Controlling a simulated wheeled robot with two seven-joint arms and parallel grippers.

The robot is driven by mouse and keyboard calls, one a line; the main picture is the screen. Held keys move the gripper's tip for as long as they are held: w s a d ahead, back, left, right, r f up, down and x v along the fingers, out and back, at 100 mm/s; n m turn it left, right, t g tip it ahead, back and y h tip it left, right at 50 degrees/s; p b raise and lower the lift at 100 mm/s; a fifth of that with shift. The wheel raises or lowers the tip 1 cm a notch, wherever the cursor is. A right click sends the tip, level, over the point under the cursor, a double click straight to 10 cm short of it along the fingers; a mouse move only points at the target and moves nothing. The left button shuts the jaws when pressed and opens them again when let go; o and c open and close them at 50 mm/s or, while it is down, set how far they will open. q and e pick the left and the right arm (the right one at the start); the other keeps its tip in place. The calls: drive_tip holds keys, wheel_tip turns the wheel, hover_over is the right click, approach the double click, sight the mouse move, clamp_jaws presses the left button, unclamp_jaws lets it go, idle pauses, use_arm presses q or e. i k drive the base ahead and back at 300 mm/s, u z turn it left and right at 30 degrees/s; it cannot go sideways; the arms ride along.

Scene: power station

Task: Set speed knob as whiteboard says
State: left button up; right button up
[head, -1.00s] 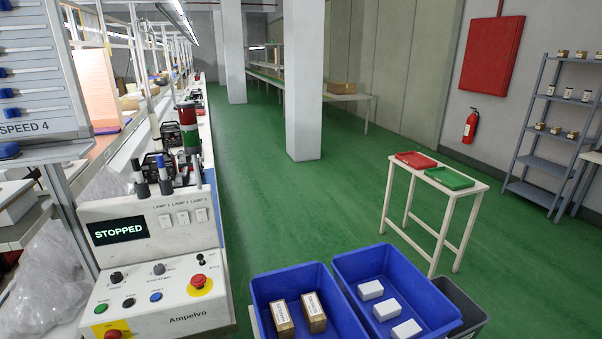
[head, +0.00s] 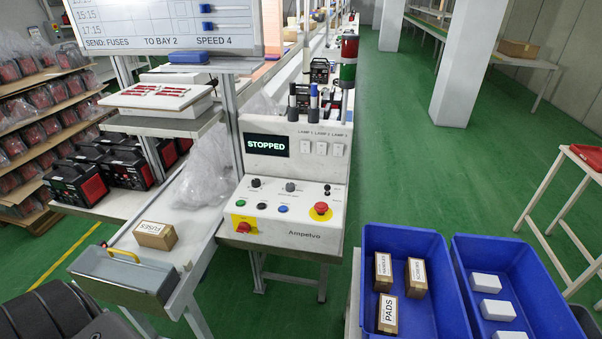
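The whiteboard (head: 150,28) at the upper left reads "SEND: FUSES TO BAY 2 SPEED 4". The white control panel (head: 290,190) stands at the centre, and its display (head: 267,145) reads "STOPPED". On its sloped face are a dark knob (head: 256,183) at the left and a grey knob (head: 291,187) in the middle; their small labels and settings cannot be read. Green, blue and black buttons sit below, with a red emergency button (head: 321,208) at the right and a red switch (head: 243,227) at the lower left. Neither gripper is in view.
A box marked FUSES (head: 155,235) lies on the bench left of the panel, behind a grey tray (head: 122,278) with a yellow handle. Two blue bins (head: 418,236) with boxes stand right of the panel. A clear bag (head: 205,165) rests beside the panel. Green floor is free behind the bins.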

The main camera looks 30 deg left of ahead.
sight(256, 182)
drive_tip(key=u, duration=1.3)
